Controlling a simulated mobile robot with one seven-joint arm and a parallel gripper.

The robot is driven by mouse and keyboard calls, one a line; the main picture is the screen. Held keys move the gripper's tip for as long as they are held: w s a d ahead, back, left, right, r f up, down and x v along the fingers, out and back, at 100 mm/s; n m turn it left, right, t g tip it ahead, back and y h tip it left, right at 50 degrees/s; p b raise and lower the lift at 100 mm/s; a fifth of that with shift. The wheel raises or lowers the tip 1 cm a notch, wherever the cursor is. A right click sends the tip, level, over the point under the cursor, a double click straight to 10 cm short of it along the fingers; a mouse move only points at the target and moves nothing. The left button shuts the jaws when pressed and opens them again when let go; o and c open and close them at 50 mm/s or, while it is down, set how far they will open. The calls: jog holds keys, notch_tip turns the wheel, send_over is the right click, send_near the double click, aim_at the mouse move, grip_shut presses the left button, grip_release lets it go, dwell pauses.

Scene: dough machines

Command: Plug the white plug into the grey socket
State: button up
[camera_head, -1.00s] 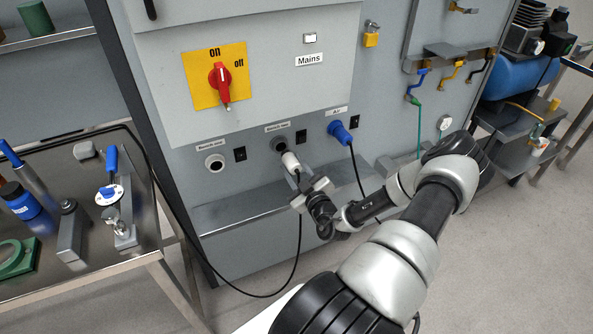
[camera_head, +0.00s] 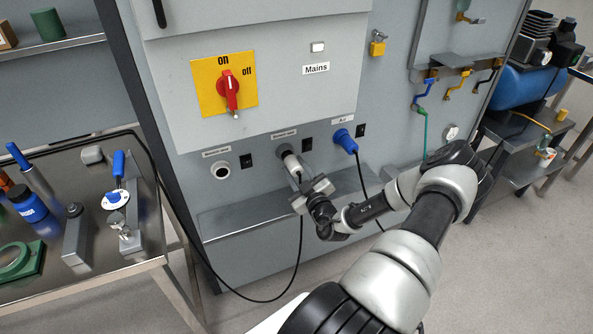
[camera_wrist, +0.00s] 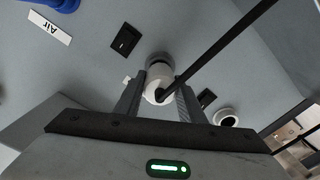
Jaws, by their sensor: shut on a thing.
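The white plug (camera_head: 292,163) is between the fingers of my gripper (camera_head: 301,176), which is shut on it. In the wrist view the plug (camera_wrist: 158,88) sits between the two fingers of my gripper (camera_wrist: 160,97), with its black cable running off to the upper right. The grey socket (camera_head: 284,150) is the middle one on the cabinet front. The plug's front end is at the socket's mouth and roughly in line with it. In the wrist view the socket (camera_wrist: 158,59) is mostly hidden behind the plug; I cannot tell how deep the plug is.
A white-rimmed socket (camera_head: 221,170) is to the left, and a blue plug (camera_head: 345,140) sits in the Air socket to the right. Black switches (camera_head: 307,145) sit between them. A metal ledge (camera_head: 250,215) runs below. The red mains switch (camera_head: 230,90) is above.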

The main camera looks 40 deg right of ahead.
jog(key=shift+x, duration=1.2)
jog(key=o, duration=1.5)
jog(key=shift+s+a, duration=0.15)
jog(key=shift+s, duration=0.3)
jog(key=shift+p+v, duration=0.95)
jog(key=shift+v, duration=0.85)
jog(key=v, duration=1.7)
jog(key=shift+s+p, duration=0.3)
jog(key=shift+p, duration=0.1)
